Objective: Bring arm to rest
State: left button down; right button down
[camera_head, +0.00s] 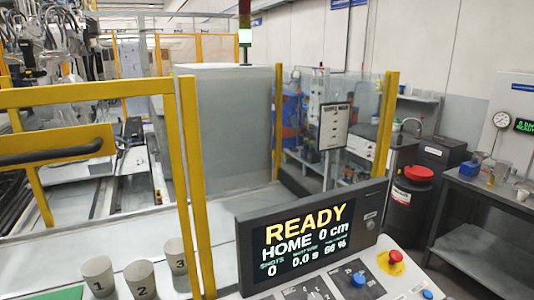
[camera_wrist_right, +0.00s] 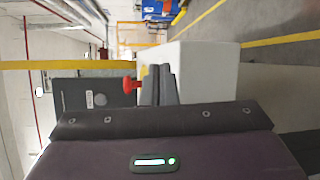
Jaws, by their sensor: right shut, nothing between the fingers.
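My right gripper (camera_wrist_right: 158,72) shows only in the right wrist view. Its two dark fingers are together, with nothing between them. They point over a pale box-shaped surface (camera_wrist_right: 205,75), just right of a red button (camera_wrist_right: 128,84). Neither of my grippers shows in the head view, and my left gripper is in no view.
In the head view, a console screen (camera_head: 305,237) reads READY, HOME 0 cm. A red emergency button (camera_head: 396,257) and blue button (camera_head: 358,279) are beside it. Numbered cups (camera_head: 141,277) stand at lower left. A yellow rail (camera_head: 85,93) crosses the left; a workbench (camera_head: 480,208) stands right.

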jog(key=s+d+f+m+g+h, duration=0.5)
jog(key=s+d+f+m+g, duration=0.2)
jog(key=s+d+f, duration=0.8)
jog(key=s+d+f+m+g+h, duration=0.1)
jog(key=s+d+f+m+g, duration=0.25)
jog(key=s+d, duration=0.6)
jog(key=s+d+f+m+g+h, duration=0.2)
jog(key=s+d+f+m+g, duration=0.3)
jog(key=s, duration=0.7)
jog(key=s+a+f+y, duration=0.3)
jog(key=a+f, duration=0.7)
jog(key=a, duration=0.4)
jog(key=s+a+f+y, duration=0.25)
jog(key=a+f, duration=0.75)
jog(key=a, duration=0.5)
jog(key=s+a+f+m+y, duration=0.1)
jog(key=a+f+y, duration=0.15)
jog(key=a, duration=1.15)
jog(key=s+a+f+y, duration=0.1)
jog(key=a+f, duration=0.2)
jog(key=a, duration=1.2)
notch_tip(320, 180, down, 6)
jog(key=b, duration=0.6)
jog(key=shift+a, duration=0.1)
